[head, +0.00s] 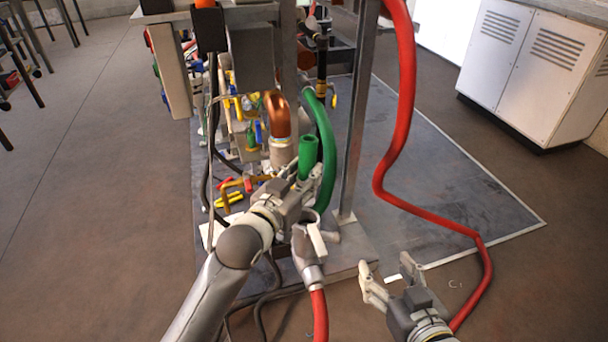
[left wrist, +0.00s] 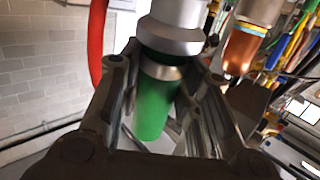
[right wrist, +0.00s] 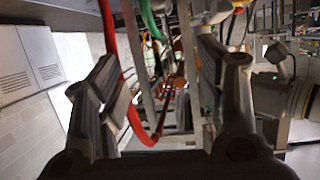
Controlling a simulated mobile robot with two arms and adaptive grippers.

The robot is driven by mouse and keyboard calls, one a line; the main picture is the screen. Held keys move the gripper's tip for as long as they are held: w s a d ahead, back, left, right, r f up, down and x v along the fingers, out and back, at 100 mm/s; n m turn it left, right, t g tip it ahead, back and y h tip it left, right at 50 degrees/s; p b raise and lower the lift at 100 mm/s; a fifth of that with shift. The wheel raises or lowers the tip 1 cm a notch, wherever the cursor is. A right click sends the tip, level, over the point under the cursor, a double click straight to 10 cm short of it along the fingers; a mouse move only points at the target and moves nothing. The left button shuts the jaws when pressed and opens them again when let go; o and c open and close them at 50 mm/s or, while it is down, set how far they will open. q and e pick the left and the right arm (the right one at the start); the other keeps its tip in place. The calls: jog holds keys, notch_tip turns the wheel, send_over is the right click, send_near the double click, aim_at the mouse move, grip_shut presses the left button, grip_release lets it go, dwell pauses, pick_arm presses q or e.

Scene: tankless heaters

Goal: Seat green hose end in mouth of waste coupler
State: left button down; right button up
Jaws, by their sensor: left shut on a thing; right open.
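The green hose end (head: 307,156) stands roughly upright in my left gripper (head: 308,186), which is shut on it. In the left wrist view the hose end (left wrist: 150,110) shows between the fingers, with a silver band at one end. That band faces a wide grey fitting, the waste coupler (left wrist: 170,35), and lines up closely with it. I cannot tell whether it is inside the mouth. In the head view the grey coupler (head: 308,255) is below my left gripper, with its mouth partly hidden. My right gripper (head: 390,281) is open and empty, to the right of the coupler.
A green hose (head: 326,135) arches just behind the held end. A copper pipe (head: 278,115) stands to its left. A red hose (head: 381,180) hangs on the right, beyond a metal post (head: 356,130). The floor at right is mostly open before white cabinets (head: 525,70).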

pick_arm(q)
jog(key=shift+t+h, duration=0.3)
jog(key=shift+t, duration=0.4)
jog(key=shift+r, duration=0.1)
pick_arm(e)
notch_tip(320, 180, up, 11)
jog(key=w+a+t+y, duration=0.1)
jog(key=t, duration=0.4)
jog(key=shift+w+a+r+t+y, duration=0.15)
jog(key=shift+w+a+t+y, duration=0.1)
jog(key=shift+a+t+y, duration=0.15)
